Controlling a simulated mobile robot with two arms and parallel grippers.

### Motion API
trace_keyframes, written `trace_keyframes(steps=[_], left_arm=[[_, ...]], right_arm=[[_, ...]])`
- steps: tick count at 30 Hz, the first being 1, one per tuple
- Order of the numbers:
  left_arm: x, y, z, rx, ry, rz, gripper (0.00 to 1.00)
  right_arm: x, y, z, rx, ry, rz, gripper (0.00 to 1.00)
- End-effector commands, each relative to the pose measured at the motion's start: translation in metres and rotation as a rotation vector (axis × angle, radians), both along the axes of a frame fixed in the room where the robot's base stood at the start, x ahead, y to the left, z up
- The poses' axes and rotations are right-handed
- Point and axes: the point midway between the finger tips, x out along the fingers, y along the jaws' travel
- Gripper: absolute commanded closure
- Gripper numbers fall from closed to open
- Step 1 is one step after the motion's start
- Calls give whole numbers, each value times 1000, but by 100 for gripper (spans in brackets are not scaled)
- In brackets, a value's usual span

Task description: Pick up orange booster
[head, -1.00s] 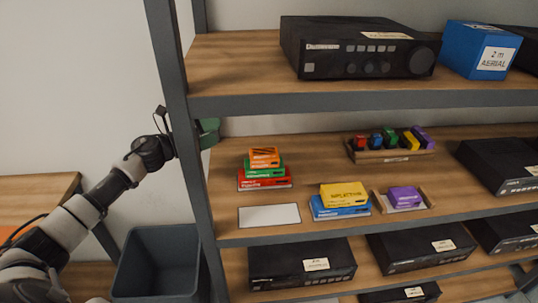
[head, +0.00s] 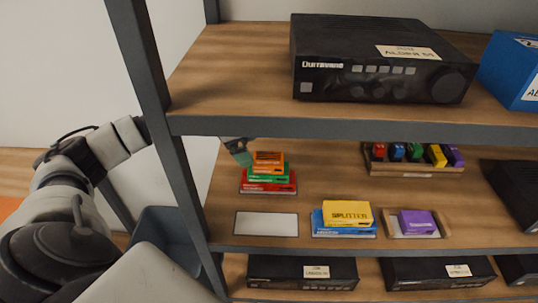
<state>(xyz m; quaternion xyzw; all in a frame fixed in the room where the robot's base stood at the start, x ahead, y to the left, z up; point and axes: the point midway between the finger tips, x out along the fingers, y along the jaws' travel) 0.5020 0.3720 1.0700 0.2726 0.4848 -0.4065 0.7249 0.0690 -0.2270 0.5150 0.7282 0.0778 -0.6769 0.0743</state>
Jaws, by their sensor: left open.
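The orange booster (head: 267,158) is a small orange box on top of a stack on the middle shelf. Under it lie a green box (head: 268,171) and a red box (head: 268,184). My left arm comes in from the left behind the shelf post. My left gripper (head: 239,152) is open, just left of and slightly above the orange booster, under the upper shelf's front edge, which hides part of it. Whether it touches the box is hard to tell. My right gripper is not in view.
A white card (head: 266,223) lies in front of the stack. To its right are a yellow box (head: 347,212) on a blue one (head: 343,229) and a purple box (head: 416,222) in a tray. A rack (head: 415,168) holds several coloured boxes. The grey post (head: 158,120) stands left.

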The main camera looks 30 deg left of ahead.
Motion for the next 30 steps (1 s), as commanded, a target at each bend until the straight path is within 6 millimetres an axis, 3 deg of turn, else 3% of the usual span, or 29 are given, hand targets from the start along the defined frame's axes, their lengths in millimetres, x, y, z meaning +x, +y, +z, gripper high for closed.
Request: trace_keyframes(steps=[1, 7, 14, 22, 28, 30], left_arm=[[5, -10, 5, -4, 0, -2, 11], [17, -28, 2, -3, 0, 1, 11], [21, -34, -10, -3, 3, 3, 11], [28, -46, -44, -3, 3, 3, 11], [28, -46, -47, -1, 0, 2, 11], [28, -46, -47, -1, 0, 2, 18]], right_arm=[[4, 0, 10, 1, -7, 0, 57], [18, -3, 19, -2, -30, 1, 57], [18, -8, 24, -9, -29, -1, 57], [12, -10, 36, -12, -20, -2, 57], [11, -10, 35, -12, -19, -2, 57], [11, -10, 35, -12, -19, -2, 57]])
